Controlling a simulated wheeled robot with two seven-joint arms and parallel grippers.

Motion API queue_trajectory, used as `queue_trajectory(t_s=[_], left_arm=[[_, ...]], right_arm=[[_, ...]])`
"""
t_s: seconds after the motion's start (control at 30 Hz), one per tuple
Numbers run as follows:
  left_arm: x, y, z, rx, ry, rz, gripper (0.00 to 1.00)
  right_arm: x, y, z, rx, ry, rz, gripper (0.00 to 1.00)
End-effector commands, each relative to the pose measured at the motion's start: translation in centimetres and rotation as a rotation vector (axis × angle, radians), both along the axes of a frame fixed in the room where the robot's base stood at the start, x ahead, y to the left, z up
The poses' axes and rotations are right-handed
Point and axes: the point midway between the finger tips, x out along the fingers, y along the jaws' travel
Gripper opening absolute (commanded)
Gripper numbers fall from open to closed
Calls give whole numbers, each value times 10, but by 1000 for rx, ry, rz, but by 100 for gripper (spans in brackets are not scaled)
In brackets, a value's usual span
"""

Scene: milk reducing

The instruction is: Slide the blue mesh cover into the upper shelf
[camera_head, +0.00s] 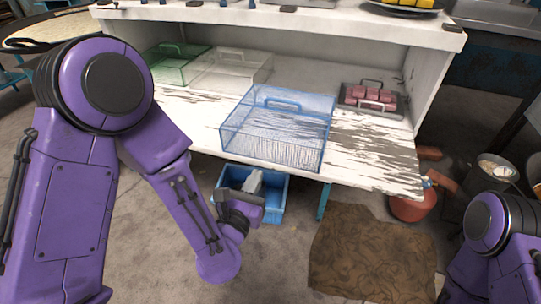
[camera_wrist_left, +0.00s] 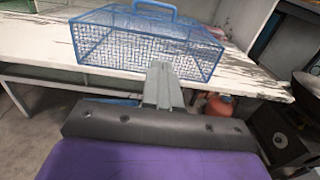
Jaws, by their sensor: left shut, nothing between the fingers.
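The blue mesh cover (camera_head: 277,128) is a box-shaped wire cover with a handle on top. It stands on the worn white shelf board (camera_head: 385,163), close to its front edge. In the left wrist view the cover (camera_wrist_left: 145,45) is straight ahead of the fingers. My left gripper (camera_head: 254,180) is shut and empty, below and in front of the shelf's front edge. In the left wrist view its closed fingertips (camera_wrist_left: 159,68) overlap the cover's lower front edge; I cannot tell any contact there. My right arm shows at the lower right, but its gripper is out of view.
A green mesh cover (camera_head: 172,65) and a pale mesh cover (camera_head: 232,68) stand at the back left of the shelf. A tray with red meat (camera_head: 371,97) is at the right. A blue bin (camera_head: 273,207) is below, and a red pot (camera_head: 412,206) stands on the floor.

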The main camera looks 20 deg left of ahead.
Motion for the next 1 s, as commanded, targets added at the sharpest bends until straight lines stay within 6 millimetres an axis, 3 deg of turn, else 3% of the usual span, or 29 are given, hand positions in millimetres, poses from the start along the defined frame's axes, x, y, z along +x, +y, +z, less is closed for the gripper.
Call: queue_trajectory(t_s=[0.03,0.13,0.2,0.5,0.7,1.0], left_arm=[[7,0,-11,-8,-6,2,0],[30,-1,-5,-2,-4,1,0],[45,-2,2,2,1,0,0],[103,-4,1,2,3,0,0],[118,-5,-1,2,5,0,0],[119,-5,-2,2,4,0,0]], right_arm=[[0,0,-25,0,0,0,43],[0,0,-24,0,0,0,43],[0,0,-13,0,0,0,43],[0,0,-1,0,0,0,43],[0,0,0,0,0,0,43],[0,0,0,0,0,0,43]])
